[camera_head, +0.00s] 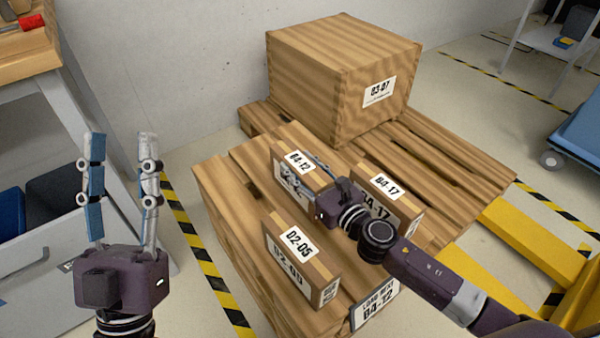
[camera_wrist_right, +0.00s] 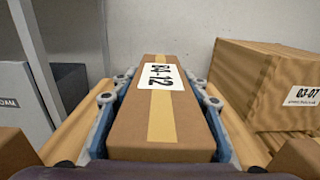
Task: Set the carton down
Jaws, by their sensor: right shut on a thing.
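The carton labelled B4-12 (camera_head: 299,160) is a brown box with a tape strip, above or on the nearer part of the wooden pallet stack (camera_head: 225,178). My right gripper (camera_head: 304,176) is shut on it. In the right wrist view the carton (camera_wrist_right: 155,125) sits lengthwise between the two blue-and-grey fingers, one along each side. Its underside is hidden, so I cannot tell whether it touches the wood. My left gripper (camera_head: 121,137) is open and empty, upright at the left, away from the cartons.
Carton D2-05 (camera_head: 321,278) stands nearer on the stack, and carton B4-17 (camera_head: 405,207) stands to the right, partly behind my right arm. A large wooden crate 03-07 (camera_head: 310,75) is behind. A placard reading B4-12 (camera_head: 376,305) is at the stack's front. A workbench (camera_head: 40,60) is left.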

